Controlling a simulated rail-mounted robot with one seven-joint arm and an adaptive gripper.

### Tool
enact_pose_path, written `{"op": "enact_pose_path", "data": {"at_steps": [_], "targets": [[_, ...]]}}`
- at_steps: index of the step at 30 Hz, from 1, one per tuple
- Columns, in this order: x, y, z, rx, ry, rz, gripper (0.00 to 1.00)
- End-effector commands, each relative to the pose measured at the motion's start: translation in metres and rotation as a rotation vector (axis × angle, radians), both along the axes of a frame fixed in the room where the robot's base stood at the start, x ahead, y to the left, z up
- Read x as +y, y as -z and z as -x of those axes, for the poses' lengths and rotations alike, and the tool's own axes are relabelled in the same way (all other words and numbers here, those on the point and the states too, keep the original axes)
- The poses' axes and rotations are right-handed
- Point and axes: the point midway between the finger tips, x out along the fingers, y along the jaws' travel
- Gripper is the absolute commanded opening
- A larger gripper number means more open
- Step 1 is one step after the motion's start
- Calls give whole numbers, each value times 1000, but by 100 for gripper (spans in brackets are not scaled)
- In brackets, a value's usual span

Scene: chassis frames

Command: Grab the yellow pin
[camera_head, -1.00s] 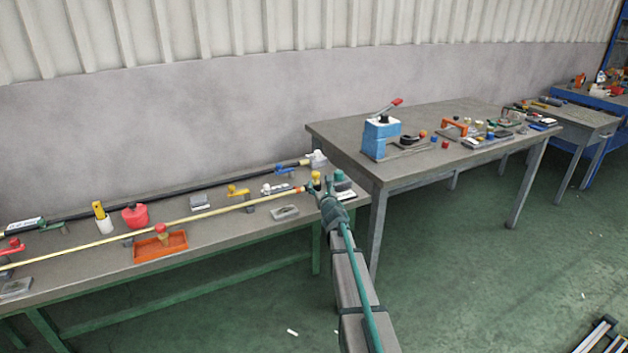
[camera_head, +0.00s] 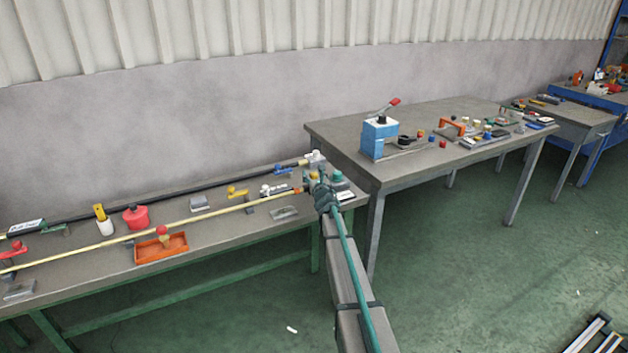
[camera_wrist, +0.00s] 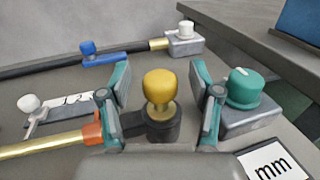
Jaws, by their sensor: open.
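The yellow pin (camera_wrist: 160,86) has a rounded knob head and stands upright in a dark round socket at the end of the yellow rod (camera_wrist: 45,145). In the wrist view it is between the two fingers of my gripper (camera_wrist: 159,95). The fingers are apart, one on each side, and I see a gap between each finger and the knob. In the head view my gripper (camera_head: 319,181) is at the right end of the left bench and hides most of the pin.
A green knob on a grey block (camera_wrist: 243,88) is close beside the right finger. A white-knobbed block (camera_wrist: 186,42), a blue clip (camera_wrist: 102,55) and a white-knobbed lever (camera_wrist: 30,104) are around. The higher table (camera_head: 340,128) stands to the right. An orange tray (camera_head: 150,256) is on the bench.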

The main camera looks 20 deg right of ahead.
Motion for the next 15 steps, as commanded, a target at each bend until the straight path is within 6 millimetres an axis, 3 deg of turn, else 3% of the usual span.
{"op": "enact_pose_path", "data": {"at_steps": [1,11,15], "targets": [[0,0,0,0,0,0,58],[0,0,0,0,0,0,3],[0,0,0,-1,0,0,0]]}}
